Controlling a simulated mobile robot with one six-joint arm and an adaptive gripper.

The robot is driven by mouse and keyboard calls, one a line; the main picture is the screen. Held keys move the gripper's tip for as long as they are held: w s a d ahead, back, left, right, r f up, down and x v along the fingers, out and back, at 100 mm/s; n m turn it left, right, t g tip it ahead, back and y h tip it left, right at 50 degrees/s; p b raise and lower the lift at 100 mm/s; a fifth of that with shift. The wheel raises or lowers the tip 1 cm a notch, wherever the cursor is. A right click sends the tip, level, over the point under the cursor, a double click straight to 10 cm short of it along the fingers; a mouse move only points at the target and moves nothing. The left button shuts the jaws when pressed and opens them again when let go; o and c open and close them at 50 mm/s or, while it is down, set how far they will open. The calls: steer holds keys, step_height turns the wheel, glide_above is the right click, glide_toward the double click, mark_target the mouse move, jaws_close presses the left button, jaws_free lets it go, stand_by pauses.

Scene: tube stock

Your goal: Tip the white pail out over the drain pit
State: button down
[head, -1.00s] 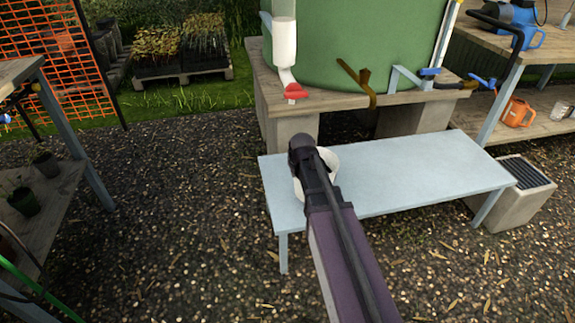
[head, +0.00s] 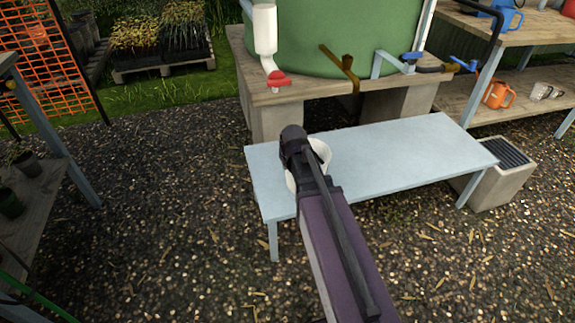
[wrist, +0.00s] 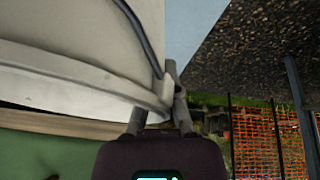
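The white pail (head: 320,152) shows at the left part of the pale blue bench (head: 400,165), partly hidden behind my gripper (head: 294,150). In the wrist view the pail (wrist: 75,50) fills the upper left, with its rim and dark wire handle close to me. The drain pit (head: 497,188), a concrete box with a dark grate, stands at the bench's right end.
A green tank (head: 340,45) on a wooden stand is behind the bench, with a red-tipped white dispenser (head: 266,40) and a tap. Shelves with an orange jug (head: 497,94) are at right. A wooden table (head: 45,170) is at left. Gravel in front is open.

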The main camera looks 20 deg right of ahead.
steer(key=shift+r, duration=0.1)
step_height(320, 180, up, 57)
steer(key=p, duration=5.7)
steer(key=shift+d, duration=0.1)
